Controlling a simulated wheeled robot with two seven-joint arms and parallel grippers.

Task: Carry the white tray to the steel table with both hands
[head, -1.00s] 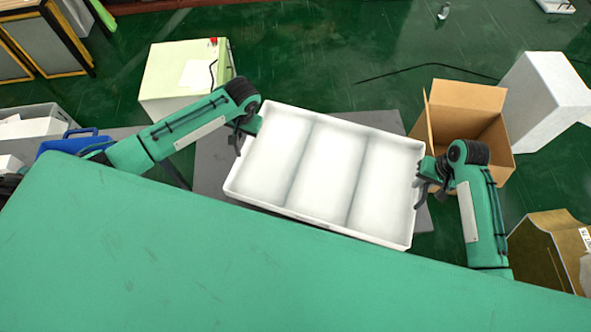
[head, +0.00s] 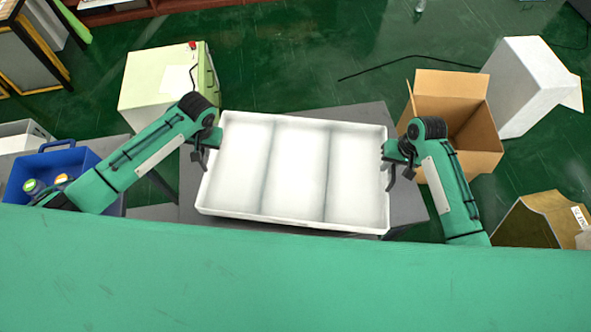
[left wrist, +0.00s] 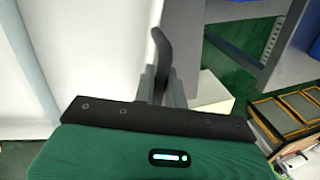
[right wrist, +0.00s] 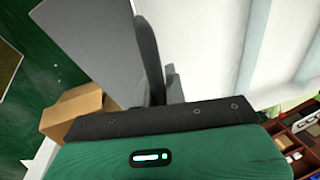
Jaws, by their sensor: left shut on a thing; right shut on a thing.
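The white tray (head: 297,170) is empty, with three long compartments, and is held out in front of my body. My left gripper (head: 207,150) is shut on its left short wall, and my right gripper (head: 391,165) is shut on its right short wall. The tray wall shows beside the fingers in the left wrist view (left wrist: 85,60) and the right wrist view (right wrist: 210,50). A grey table (head: 360,113), probably the steel table, lies beneath and behind the tray, which hides most of its top. I cannot tell whether the tray touches it.
A blue crate (head: 85,155) holding bottles stands at the left. A pale green cabinet (head: 150,85) stands behind my left arm. An open cardboard box (head: 450,85) and a white box (head: 525,80) stand at the right. The green floor behind is largely clear.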

